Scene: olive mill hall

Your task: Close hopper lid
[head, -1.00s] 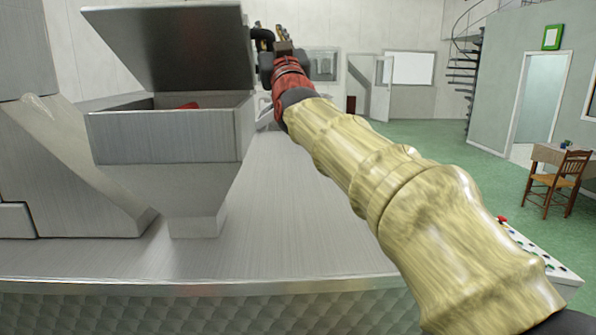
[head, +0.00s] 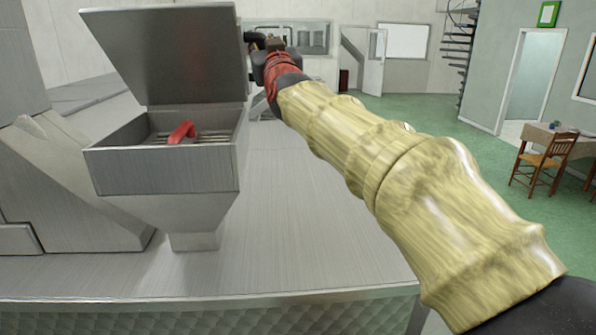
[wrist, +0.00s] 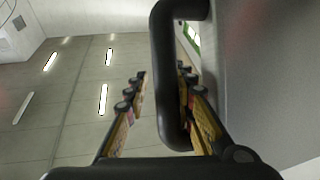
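The hopper (head: 165,175) is a brushed-metal funnel box at the left in the head view. Its lid (head: 180,50) stands raised and tilted back, so the hopper mouth is open. The lid's black loop handle (wrist: 166,75) fills the middle of the wrist view, with the grey lid face to its right. My gripper (wrist: 160,85) is open, its fingers on either side of the handle bar, the right finger between bar and lid. A gap shows between the left finger and the bar. In the head view my gripper is small and partly hidden at the lid's right edge.
A red curved piece (head: 182,132) lies over a grate in the hopper mouth. The metal deck (head: 300,215) right of the hopper is bare. A table (head: 545,135) and a wooden chair (head: 545,165) stand far right on green floor.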

